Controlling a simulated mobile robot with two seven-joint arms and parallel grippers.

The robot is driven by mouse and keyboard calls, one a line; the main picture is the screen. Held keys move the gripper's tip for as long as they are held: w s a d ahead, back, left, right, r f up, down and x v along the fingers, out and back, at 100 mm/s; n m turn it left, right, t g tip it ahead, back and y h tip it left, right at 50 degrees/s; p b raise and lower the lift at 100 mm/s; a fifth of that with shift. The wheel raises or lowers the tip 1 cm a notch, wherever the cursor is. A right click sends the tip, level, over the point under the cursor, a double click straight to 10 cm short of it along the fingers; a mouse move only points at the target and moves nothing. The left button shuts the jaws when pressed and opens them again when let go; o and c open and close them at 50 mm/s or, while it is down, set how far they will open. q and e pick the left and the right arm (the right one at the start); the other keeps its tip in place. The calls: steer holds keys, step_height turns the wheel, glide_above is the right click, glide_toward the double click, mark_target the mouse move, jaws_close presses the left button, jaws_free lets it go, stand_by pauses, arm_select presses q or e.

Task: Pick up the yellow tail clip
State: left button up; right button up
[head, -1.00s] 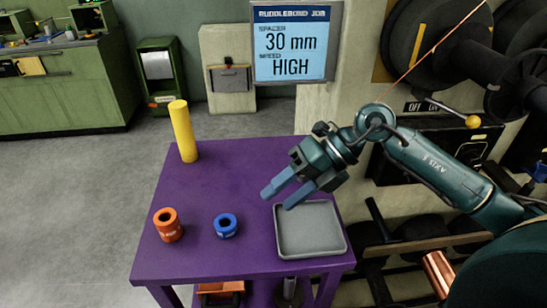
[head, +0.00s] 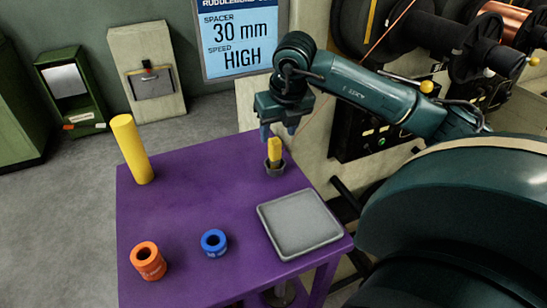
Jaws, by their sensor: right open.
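The yellow tail clip (head: 275,148) stands upright in a small dark cup (head: 275,168) near the back right of the purple table (head: 190,207). My right gripper (head: 279,133) points down with its fingers apart and empty. In the picture its fingertips lie just above the clip, one on each side of it. I cannot tell the exact height or depth between them. My left gripper is not in view.
A grey tray (head: 298,224) lies in front of the cup. A blue ring (head: 214,243) and an orange ring (head: 148,261) stand at the front left. A tall yellow cylinder (head: 131,149) stands at the back left. The table's middle is clear.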

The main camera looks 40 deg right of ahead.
mark_target(275, 140)
steer(key=shift+p+x, duration=0.5)
steer(key=shift+x, duration=3)
steer(key=shift+a, duration=0.2)
steer(key=shift+c, duration=0.4)
steer(key=c, duration=1)
